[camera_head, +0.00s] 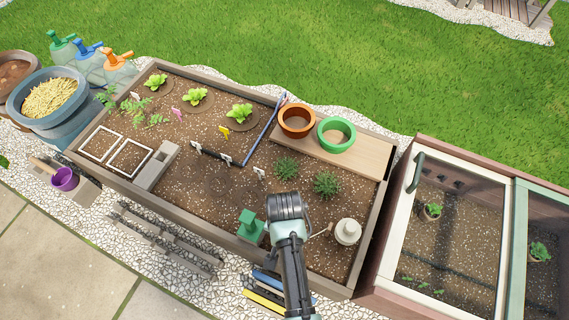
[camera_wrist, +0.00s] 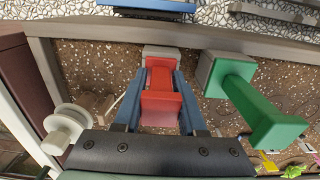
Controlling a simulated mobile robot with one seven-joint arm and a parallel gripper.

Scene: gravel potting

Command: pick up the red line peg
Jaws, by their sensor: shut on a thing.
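The red line peg (camera_wrist: 160,96) is between my gripper's two blue-grey fingers (camera_wrist: 159,105) in the wrist view, and the fingers are shut on it. A pale block (camera_wrist: 160,52) shows at its far end; I cannot tell whether the peg is clear of the soil. In the head view my gripper (camera_head: 288,212) is over the front right of the planter bed, and the red peg is hidden beneath it. A green peg (camera_wrist: 255,105) with a grey base stands to the right in the wrist view, apart from my gripper; in the head view it is left of my gripper (camera_head: 250,226).
A white spool-like thing (camera_head: 347,232) stands close right of my gripper. The bed's wooden front rim (camera_wrist: 205,37) runs just beyond the peg. Two small green plants (camera_head: 326,183) grow behind my gripper. Orange (camera_head: 297,120) and green (camera_head: 336,135) pots stand on a board farther back.

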